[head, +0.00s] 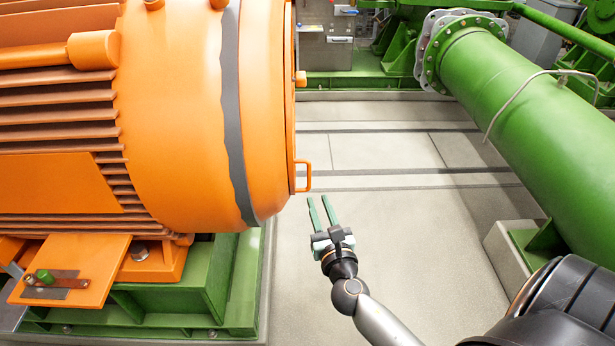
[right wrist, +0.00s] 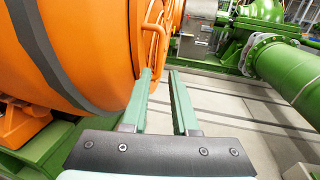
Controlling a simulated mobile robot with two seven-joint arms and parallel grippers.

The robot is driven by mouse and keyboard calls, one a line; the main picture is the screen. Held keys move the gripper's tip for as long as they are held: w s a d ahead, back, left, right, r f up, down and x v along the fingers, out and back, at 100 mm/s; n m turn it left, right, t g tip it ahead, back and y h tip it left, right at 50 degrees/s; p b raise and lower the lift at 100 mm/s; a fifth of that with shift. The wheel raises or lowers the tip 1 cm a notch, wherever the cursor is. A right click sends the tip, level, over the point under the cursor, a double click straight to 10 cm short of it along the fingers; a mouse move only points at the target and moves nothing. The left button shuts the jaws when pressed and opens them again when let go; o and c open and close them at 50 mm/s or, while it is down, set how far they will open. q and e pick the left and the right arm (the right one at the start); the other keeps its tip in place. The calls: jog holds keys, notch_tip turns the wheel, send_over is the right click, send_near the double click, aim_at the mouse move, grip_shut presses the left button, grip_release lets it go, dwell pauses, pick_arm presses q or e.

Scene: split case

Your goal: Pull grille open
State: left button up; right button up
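The grille is the orange end cover (head: 290,120) on the right end of the large orange motor (head: 190,110), seen almost edge-on in the head view. A small orange loop handle (head: 304,176) sticks out from its edge. In the right wrist view the grille's orange bars (right wrist: 168,28) show ahead of the fingers, with a curved handle bar (right wrist: 153,42) near the left fingertip. My right gripper (head: 320,199) is open and empty, its green fingers apart, a little below and right of the handle; it also shows in the right wrist view (right wrist: 160,74). My left gripper is not in view.
A thick green pipe (head: 530,120) with a thin bent rod runs along the right. A green motor base (head: 190,280) stands at lower left. A grey cabinet (head: 335,45) stands at the back. The pale floor (head: 400,150) between motor and pipe is clear.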

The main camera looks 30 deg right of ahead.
aim_at(309, 178)
jog(key=x, duration=1)
jog(key=shift+c, duration=0.2)
grip_shut()
jog(key=shift+f, duration=0.1)
dwell(1.0)
